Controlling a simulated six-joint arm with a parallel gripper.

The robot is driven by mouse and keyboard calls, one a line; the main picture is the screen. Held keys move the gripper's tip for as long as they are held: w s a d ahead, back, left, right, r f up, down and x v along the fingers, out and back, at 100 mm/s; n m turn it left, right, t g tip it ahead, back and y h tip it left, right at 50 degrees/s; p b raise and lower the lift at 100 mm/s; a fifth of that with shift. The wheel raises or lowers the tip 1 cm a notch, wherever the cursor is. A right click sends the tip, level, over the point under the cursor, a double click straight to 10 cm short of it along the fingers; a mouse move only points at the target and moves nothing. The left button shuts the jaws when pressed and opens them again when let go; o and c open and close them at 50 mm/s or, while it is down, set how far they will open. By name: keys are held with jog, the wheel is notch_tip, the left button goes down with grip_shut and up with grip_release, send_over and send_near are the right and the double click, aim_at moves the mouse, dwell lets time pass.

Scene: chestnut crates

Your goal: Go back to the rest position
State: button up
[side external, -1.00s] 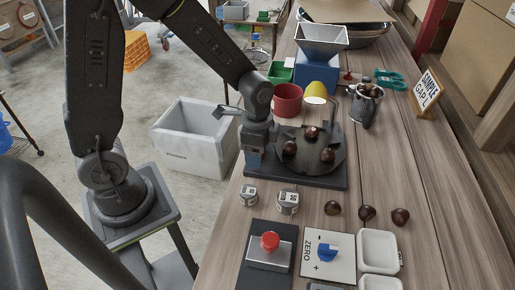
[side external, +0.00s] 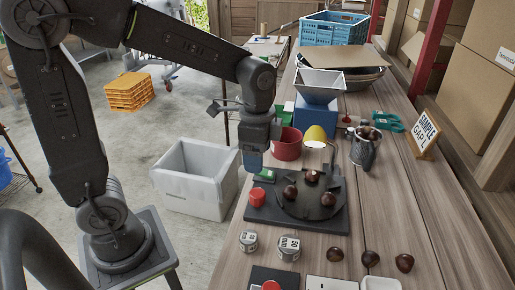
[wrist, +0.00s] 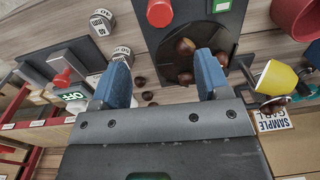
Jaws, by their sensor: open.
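My gripper (side external: 254,160) hangs over the left part of the dark round plate device, its blue fingers pointing down. In the wrist view my gripper (wrist: 165,78) has its two blue fingers apart, with nothing held between them. The round plate (side external: 318,207) bears several brown chestnuts. A red button (side external: 257,197) and a small green display (side external: 265,175) show on the device's left side, close to the gripper. The exact gap between fingertips and device is hard to judge.
Loose chestnuts (side external: 404,263) and two labelled weights (side external: 289,248) lie on the wooden table (side external: 430,220). A red cup (side external: 287,144), yellow cup (side external: 315,135), blue-based hopper (side external: 318,115) and metal jug (side external: 363,147) stand behind the plate. A white crate (side external: 190,195) is on the floor left.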

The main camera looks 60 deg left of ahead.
jog(key=shift+r, duration=0.5)
jog(key=shift+s, duration=0.1)
jog(key=s+r+n+t, duration=0.4)
jog(key=s+n+t, duration=0.1)
jog(key=s+n, duration=0.4)
jog(key=shift+s+r, duration=0.25)
jog(key=shift+s, duration=0.9)
jog(key=shift+w, duration=0.1)
jog(key=n+g, duration=0.5)
jog(key=g, duration=0.1)
send_near(257, 192)
jog(key=f, duration=1)
jog(key=shift+s+f, duration=0.25)
jog(key=shift+f, duration=0.05)
